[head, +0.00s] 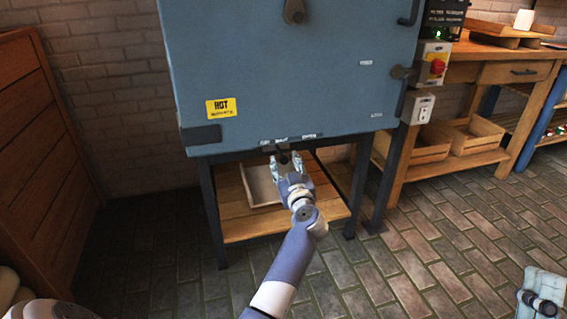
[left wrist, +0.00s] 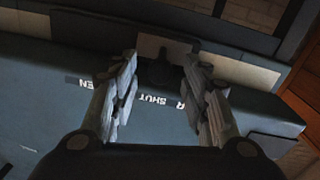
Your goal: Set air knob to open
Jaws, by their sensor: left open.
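The blue kiln-like cabinet (head: 290,80) stands on a dark metal stand. The air knob (left wrist: 160,72) is a small dark knob under its lower front edge. My left gripper (head: 287,162) is at that edge with its fingers open. In the left wrist view the left gripper (left wrist: 161,85) has one finger on each side of the knob, with gaps visible. Upside-down labels by the knob read SHUT (left wrist: 155,99) and, partly hidden by a finger, a word ending in EN (left wrist: 97,84). The knob's exact setting is too dark to tell.
A pale tray (head: 262,185) lies on the wooden shelf (head: 235,225) below the cabinet. A wooden workbench (head: 500,72) with crates (head: 474,136) stands at right. A wooden slatted unit (head: 40,150) is at left. The brick floor (head: 430,250) in front is mostly clear.

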